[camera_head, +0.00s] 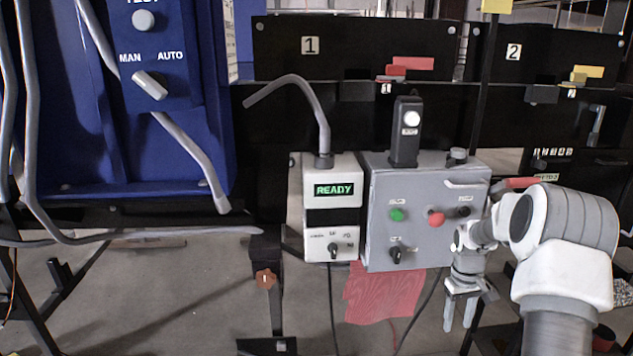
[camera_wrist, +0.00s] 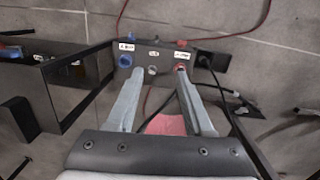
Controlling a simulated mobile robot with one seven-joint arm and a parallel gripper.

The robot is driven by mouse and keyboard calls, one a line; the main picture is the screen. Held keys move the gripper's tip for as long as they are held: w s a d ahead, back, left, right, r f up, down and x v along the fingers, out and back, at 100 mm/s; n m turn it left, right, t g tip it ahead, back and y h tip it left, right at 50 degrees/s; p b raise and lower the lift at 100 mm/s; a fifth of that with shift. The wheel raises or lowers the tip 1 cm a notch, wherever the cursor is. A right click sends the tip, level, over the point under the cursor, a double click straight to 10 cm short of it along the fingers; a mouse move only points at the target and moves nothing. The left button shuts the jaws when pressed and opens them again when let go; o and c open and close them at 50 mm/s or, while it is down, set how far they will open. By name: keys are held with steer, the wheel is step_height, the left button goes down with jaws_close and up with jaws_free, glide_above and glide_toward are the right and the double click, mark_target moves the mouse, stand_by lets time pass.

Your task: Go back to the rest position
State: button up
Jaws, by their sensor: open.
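My gripper (camera_head: 461,312) hangs at the lower right in the head view, fingers pointing down. It is below and to the right of the grey control box (camera_head: 385,232), apart from it. In the wrist view my gripper (camera_wrist: 158,95) has its two fingers spread with nothing between them. Beyond the fingertips is a dark panel (camera_wrist: 140,50) with small labels, a blue fitting and a red-ringed fitting. Whether the fingertips touch the panel cannot be told.
A white box (camera_head: 331,216) shows READY beside the control box. A red cloth (camera_head: 385,296) hangs below. A blue machine (camera_head: 75,110) with bent grey tubes stands left. Black bins (camera_head: 355,50) numbered 1 and 2 are behind. Cables (camera_head: 420,310) hang near my gripper.

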steer(key=s+a+r+t, duration=0.1)
steer(key=s+a+r, duration=0.25)
steer(key=r, duration=0.35)
steer(key=s+a+r+t+h, duration=0.1)
steer(key=s+a+r, duration=0.25)
steer(key=r, duration=0.35)
steer(key=s+a+r+t, duration=0.1)
steer(key=s+a+r, duration=0.2)
steer(key=a+r, duration=0.35)
steer(key=s+a+r+m+t+y, duration=0.1)
steer(key=s+a+r+t, duration=0.15)
steer(key=s, duration=0.65)
steer(key=s+a+r+t+y, duration=0.1)
steer(key=s+a+r, duration=0.25)
steer(key=s, duration=0.65)
step_height(320, 180, up, 23)
steer(key=p, duration=2.3)
steer(key=shift+w+a+r+p, duration=0.15)
steer(key=shift+w+a+p, duration=0.05)
steer(key=shift+a+p, duration=0.15)
